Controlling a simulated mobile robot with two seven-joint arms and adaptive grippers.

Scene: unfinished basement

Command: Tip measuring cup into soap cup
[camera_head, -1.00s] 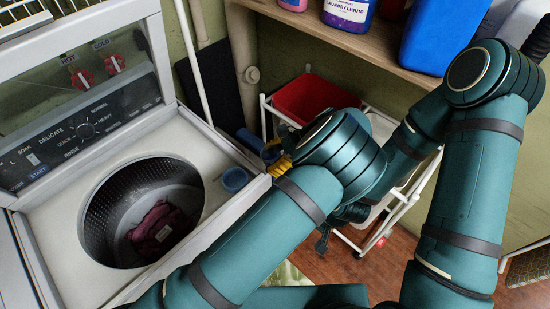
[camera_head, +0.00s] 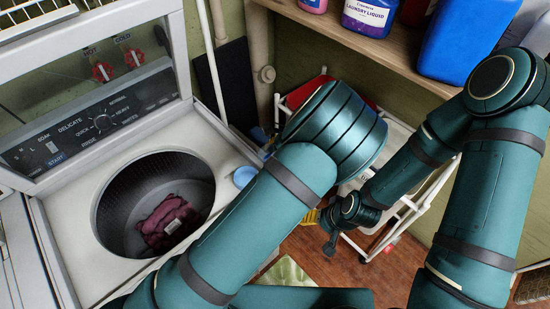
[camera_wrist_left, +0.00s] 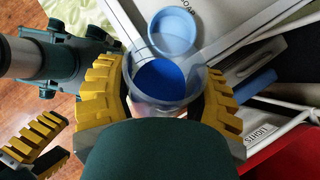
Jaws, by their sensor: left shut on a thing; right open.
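In the left wrist view, my left gripper (camera_wrist_left: 158,95) is shut on a clear measuring cup (camera_wrist_left: 190,95) holding dark blue liquid (camera_wrist_left: 160,80). The light blue soap cup (camera_wrist_left: 172,30) stands just beyond it, partly overlapped by the measuring cup's rim. I cannot tell how far the measuring cup is tilted. In the head view the soap cup (camera_head: 243,177) stands on the washer's right top edge. My left arm's big joint hides my left gripper and the measuring cup there. My right gripper (camera_head: 312,217) is open and empty, low over the floor; its fingers also show in the left wrist view (camera_wrist_left: 35,145).
The washer's open drum (camera_head: 125,205) holds dark red cloth (camera_head: 168,222). A white cart (camera_head: 400,215) with a red bin (camera_head: 310,90) stands behind my arms. A shelf (camera_head: 300,14) with laundry bottles runs above. A blue handle (camera_wrist_left: 255,87) lies right of the measuring cup.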

